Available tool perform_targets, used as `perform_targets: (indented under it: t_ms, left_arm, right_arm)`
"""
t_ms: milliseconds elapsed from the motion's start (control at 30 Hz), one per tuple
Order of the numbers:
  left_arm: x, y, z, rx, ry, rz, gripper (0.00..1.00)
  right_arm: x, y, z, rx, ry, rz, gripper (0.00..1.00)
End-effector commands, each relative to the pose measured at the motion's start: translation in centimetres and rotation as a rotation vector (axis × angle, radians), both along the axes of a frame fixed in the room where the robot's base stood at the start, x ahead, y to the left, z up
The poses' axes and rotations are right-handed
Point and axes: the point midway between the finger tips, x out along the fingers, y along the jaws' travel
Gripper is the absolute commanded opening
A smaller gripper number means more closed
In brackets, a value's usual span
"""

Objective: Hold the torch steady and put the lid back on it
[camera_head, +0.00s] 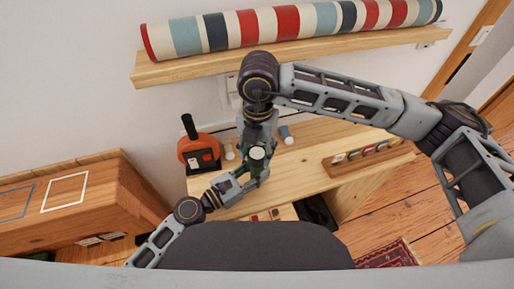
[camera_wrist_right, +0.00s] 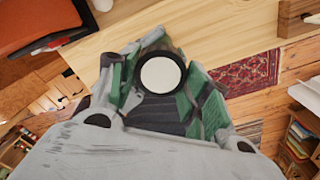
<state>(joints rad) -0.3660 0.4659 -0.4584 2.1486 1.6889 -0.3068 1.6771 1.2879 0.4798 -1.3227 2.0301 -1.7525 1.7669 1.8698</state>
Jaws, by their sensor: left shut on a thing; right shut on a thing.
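A round white disc with a black rim (camera_head: 257,153) shows between my two grippers, over the wooden desk. It also shows between the fingers in the right wrist view (camera_wrist_right: 160,74). I cannot tell whether this disc belongs to the torch or its lid, or whether the two touch. My left gripper (camera_head: 251,179) is shut on the torch from the lower left; the torch body is mostly hidden. My right gripper (camera_head: 257,143) comes from above and is shut on the lid, close against the left gripper. Dark and green parts lie around the disc.
An orange object with a black upright handle (camera_head: 198,150) stands left on the desk (camera_head: 300,165). A small white item (camera_head: 229,152) and a blue-and-white one (camera_head: 286,134) are nearby. A wooden rack (camera_head: 368,157) stands right. A shelf with a striped roll (camera_head: 290,24) is above.

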Motion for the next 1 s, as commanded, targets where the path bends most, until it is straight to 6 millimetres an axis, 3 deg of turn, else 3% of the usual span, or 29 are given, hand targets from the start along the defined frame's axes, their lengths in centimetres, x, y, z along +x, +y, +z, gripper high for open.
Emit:
perform_targets:
  t_ms: [300,1000]
  left_arm:
    - [0.03,0.02,0.01,0.001,-0.001,0.001,0.0]
    - [0.03,0.02,0.01,0.001,-0.001,0.001,0.0]
  right_arm:
    - [-0.03,0.01,-1.04,0.001,0.001,0.0,0.32]
    - [-0.01,-0.01,-1.08,0.001,0.0,0.0,0.32]
